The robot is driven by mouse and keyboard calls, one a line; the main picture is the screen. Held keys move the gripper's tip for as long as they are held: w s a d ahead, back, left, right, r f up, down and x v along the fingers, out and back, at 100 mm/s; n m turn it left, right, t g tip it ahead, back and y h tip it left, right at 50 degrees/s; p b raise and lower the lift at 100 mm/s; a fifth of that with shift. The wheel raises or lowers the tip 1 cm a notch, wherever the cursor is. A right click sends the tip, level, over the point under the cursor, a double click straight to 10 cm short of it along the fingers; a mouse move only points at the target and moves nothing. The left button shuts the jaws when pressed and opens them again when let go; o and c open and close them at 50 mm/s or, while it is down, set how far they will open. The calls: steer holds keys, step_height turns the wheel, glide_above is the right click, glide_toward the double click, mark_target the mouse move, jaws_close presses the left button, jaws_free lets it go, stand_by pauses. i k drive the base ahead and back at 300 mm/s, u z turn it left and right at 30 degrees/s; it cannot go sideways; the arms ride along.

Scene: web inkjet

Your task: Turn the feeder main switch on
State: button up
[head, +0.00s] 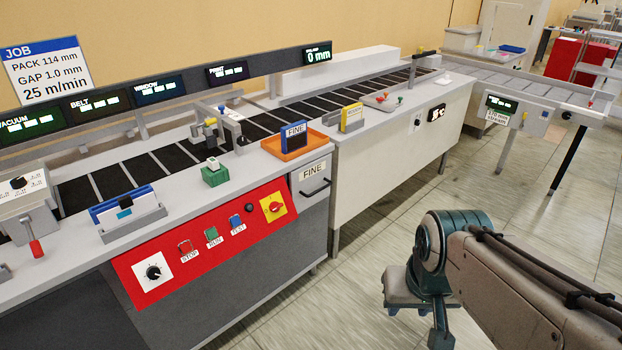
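A red rotary knob (274,207) sits on a yellow square plate at the right end of the red control panel (215,232), on the feeder's front. It looks like the main switch; its label and exact position are too small to read. My gripper (418,322) hangs low over the floor, right of the panel and well apart from the knob. It is seen partly from behind the wrist, so its finger opening is unclear. Nothing is visibly held.
Left of the knob are a small dark button, blue TEST, green RUN and red STOP (186,246) buttons, and a black dial (153,272). A FINE drawer with a handle (315,188) is right of the panel. Floor between my arm and the machine is clear.

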mark_target(274, 207)
steer(key=z, duration=0.05)
steer(key=i, duration=0.85)
steer(key=u, duration=0.4)
